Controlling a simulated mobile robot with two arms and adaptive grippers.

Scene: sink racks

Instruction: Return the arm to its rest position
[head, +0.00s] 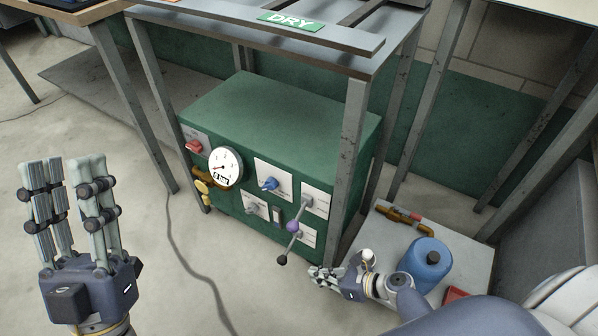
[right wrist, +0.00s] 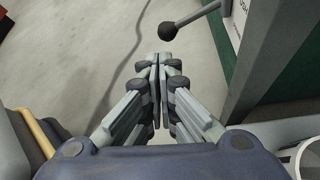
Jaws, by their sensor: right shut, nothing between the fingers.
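My left gripper (head: 66,165) stands upright at the left of the head view. Its fingers are apart with an empty gap between them. My right gripper (head: 318,274) is low at the right of centre in the head view, beside the front right leg of the steel table. In the right wrist view my right gripper (right wrist: 158,60) has its fingers together and holds nothing. A lever with a black ball end (head: 283,259) is just up and left of its fingertips; the ball (right wrist: 168,31) also shows beyond the fingers in the right wrist view.
A green panel box (head: 290,115) with a gauge (head: 226,166) and several switches sits under the steel table marked DRY (head: 290,21). A table leg (head: 350,150) stands close to my right gripper. A low grey platform (head: 468,235) bears a blue container (head: 428,262). Floor at left front is clear except for a cable.

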